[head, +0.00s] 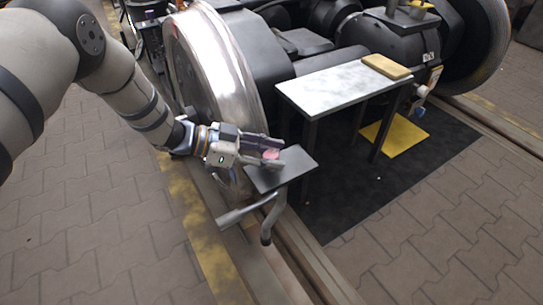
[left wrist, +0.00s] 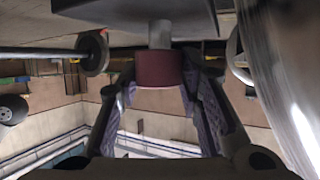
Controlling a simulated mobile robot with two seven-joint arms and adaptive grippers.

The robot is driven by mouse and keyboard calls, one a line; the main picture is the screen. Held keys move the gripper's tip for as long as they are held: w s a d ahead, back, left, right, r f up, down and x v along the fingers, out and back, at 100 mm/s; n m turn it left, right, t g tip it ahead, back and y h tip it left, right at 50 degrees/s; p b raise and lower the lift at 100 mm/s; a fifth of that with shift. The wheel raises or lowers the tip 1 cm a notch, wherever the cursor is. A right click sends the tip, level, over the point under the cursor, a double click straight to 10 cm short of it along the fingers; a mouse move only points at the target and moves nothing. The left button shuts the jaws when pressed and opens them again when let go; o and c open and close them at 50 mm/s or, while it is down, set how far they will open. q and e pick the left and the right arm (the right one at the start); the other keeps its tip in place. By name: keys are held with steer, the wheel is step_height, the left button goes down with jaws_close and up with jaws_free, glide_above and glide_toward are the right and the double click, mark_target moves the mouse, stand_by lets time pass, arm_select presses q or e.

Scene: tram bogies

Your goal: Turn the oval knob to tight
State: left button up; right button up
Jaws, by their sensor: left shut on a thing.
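The knob (left wrist: 160,70) shows in the left wrist view as a dark red, rounded piece on a short grey stem under a dark plate (left wrist: 135,12). In the head view a bit of the red knob (head: 271,154) shows at my fingertips. My left gripper (head: 273,150) reaches in from the left beside a small dark plate (head: 283,169). Its two fingers are shut on the knob, one on each side. Any tight marking is too small or hidden to read. My right gripper is in neither view.
A large steel wheel (head: 215,65) stands close behind my left gripper. A grey bar handle (head: 248,210) hangs below the small plate. A light-topped table (head: 335,85) with a tan block (head: 386,66) stands to the right. The paved floor (head: 90,240) at the lower left is clear.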

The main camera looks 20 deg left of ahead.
arm_select(q)
steer(key=shift+m+g+h+b, duration=0.5)
steer(key=shift+m+g+b, duration=0.2)
steer(key=shift+m+g, duration=0.4)
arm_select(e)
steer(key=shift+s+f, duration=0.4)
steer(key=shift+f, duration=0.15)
arm_select(q)
steer(key=o, duration=1.2)
steer(key=v, duration=1.2)
steer(key=shift+w, duration=0.15)
